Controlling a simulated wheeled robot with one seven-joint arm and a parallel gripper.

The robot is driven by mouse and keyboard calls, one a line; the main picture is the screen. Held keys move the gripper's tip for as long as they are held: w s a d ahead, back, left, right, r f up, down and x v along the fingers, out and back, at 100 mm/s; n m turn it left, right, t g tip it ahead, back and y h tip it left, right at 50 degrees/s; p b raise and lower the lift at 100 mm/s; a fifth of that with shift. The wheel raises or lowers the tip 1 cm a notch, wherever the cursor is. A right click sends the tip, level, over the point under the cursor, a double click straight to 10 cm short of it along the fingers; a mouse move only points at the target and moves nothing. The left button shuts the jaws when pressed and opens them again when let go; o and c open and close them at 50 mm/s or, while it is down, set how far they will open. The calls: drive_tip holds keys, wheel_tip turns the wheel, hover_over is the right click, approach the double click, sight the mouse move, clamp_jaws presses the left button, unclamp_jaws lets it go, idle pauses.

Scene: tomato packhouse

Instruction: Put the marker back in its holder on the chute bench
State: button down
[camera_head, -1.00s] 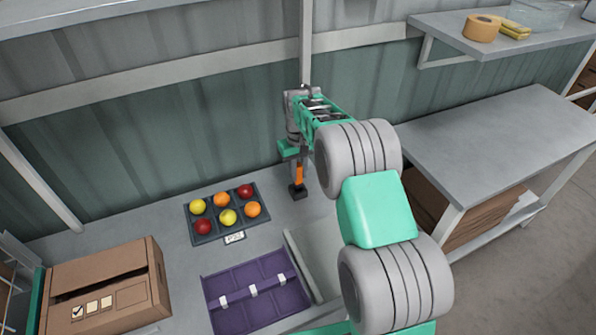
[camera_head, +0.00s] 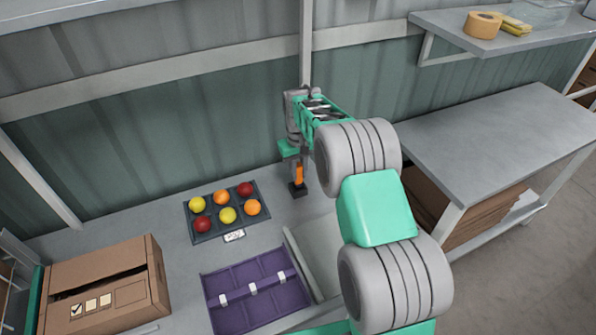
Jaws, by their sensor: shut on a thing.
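The orange marker (camera_head: 299,174) stands about upright at the back of the chute bench (camera_head: 150,225), near the wall. Its lower end meets a small dark holder (camera_head: 298,190) on the bench. I cannot tell at this size how deep it sits in it. My gripper (camera_head: 298,162) points down and is shut on the upper part of the marker. The fingers are small and partly hidden by my arm.
A dark tray (camera_head: 208,239) of red, orange and yellow tomatoes lies left of the holder. A purple divided tray (camera_head: 237,322) and a cardboard box (camera_head: 95,280) are nearer. A grey side table (camera_head: 500,145) stands at right.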

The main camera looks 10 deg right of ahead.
sight(298, 166)
drive_tip(key=shift+f+b, duration=0.7)
drive_tip(key=shift+f, duration=0.65)
drive_tip(key=c, duration=1.2)
unclamp_jaws()
drive_tip(key=c, duration=0.3)
drive_tip(key=shift+c, duration=0.2)
drive_tip(key=shift+r+p, duration=1.95)
drive_tip(key=shift+r, duration=1.6)
